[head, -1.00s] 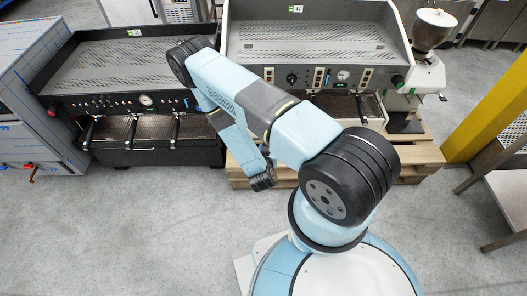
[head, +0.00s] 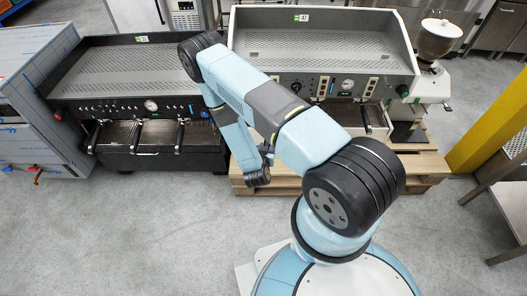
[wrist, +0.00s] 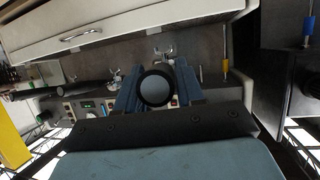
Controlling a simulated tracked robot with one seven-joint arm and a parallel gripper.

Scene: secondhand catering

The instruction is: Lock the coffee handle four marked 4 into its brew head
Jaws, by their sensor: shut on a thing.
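My gripper (wrist: 157,72) shows in the wrist view, its two blue fingers shut on a round, dark-rimmed thing with a grey-blue face (wrist: 155,91), seen end-on. It looks like the end of the coffee handle; no mark 4 can be read. Metal brew heads show beyond it, one just above the fingers (wrist: 165,47) and one to the left (wrist: 114,79). I cannot tell whether the handle touches a brew head. In the head view the cream coffee machine (head: 320,48) stands behind my arm, which hides part of its front and the gripper.
A black coffee machine (head: 120,75) stands at left. A grinder (head: 432,70) stands right of the cream machine. A wooden pallet (head: 420,165) lies beneath, and a yellow post (head: 490,130) is at right. Grey floor in front is clear.

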